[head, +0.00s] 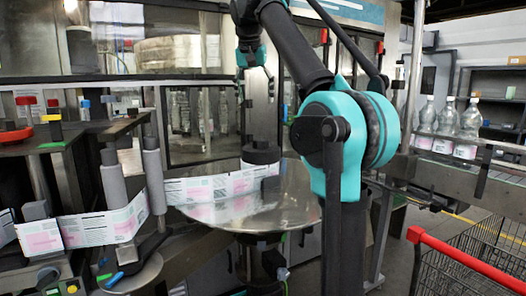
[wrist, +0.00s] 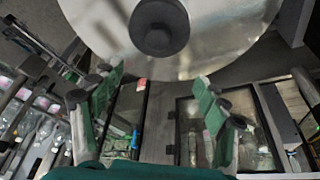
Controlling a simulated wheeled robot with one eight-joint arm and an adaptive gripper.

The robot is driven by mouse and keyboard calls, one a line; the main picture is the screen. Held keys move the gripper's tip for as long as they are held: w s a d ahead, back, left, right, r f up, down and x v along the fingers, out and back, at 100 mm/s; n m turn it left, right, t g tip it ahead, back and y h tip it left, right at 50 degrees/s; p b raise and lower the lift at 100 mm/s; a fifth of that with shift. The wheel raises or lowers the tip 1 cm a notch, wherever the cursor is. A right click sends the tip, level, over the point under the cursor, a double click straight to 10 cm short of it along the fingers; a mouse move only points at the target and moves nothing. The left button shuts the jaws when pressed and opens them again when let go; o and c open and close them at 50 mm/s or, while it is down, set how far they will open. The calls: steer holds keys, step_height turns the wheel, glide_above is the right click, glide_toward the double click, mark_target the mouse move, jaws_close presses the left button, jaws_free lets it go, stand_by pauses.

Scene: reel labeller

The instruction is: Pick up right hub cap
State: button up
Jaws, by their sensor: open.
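The right hub cap (head: 260,153) is a black, round, stepped piece at the centre of the shiny round reel plate (head: 280,218). In the wrist view the hub cap (wrist: 158,26) shows near the top edge, round and dark on the pale plate (wrist: 225,50). My gripper (head: 255,88) hangs above the hub cap in the head view, apart from it. In the wrist view its two green-padded fingers (wrist: 158,78) are spread with nothing between them, and the hub cap lies beyond their tips.
A printed label strip (head: 225,186) runs past the hub cap to a grey roller (head: 156,180). Glass-fronted machine panels (head: 190,120) stand behind. Bottles (head: 448,118) stand on a conveyor at right. A red-handled cart (head: 465,260) is at front right.

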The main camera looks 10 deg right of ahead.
glide_above(261, 140)
steer(key=s+a, duration=0.1)
step_height(261, 140, down, 9)
steer(key=shift+a+f, duration=0.15)
steer(key=shift+f, duration=0.05)
steer(key=shift+s+d+x, duration=0.1)
steer(key=shift+s+x, duration=0.05)
steer(key=shift+x, duration=1.2)
steer(key=shift+s+d+x, duration=0.15)
steer(key=shift+s+x, duration=0.05)
steer(key=shift+x, duration=1.1)
steer(key=shift+f, duration=0.1)
jaws_close()
